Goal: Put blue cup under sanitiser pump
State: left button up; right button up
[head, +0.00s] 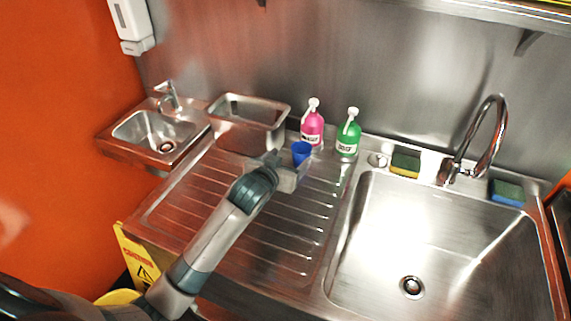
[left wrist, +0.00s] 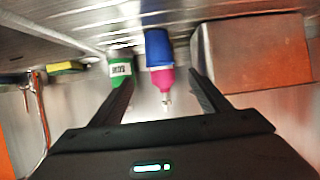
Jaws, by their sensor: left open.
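A small blue cup (head: 300,150) stands on the ribbed steel drainboard, just in front of a pink pump bottle (head: 312,128). A green pump bottle (head: 348,137) stands to their right; both have white pump heads and labels too small to read. My left gripper (head: 290,172) is at the near side of the cup, low over the drainboard. In the left wrist view, which is upside down, the fingers (left wrist: 165,85) are open and apart. The cup (left wrist: 158,46) shows between their lines, with the pink bottle (left wrist: 160,78) behind it. My right gripper is out of view.
A steel container (head: 250,118) stands left of the bottles. A large sink (head: 440,230) with a tall faucet (head: 490,125) is at the right, with sponges (head: 405,163) along its back edge. A small hand sink (head: 155,132) is at far left. The front drainboard (head: 275,235) is clear.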

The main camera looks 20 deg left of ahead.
pick_arm(q)
jog(key=shift+v, duration=1.1)
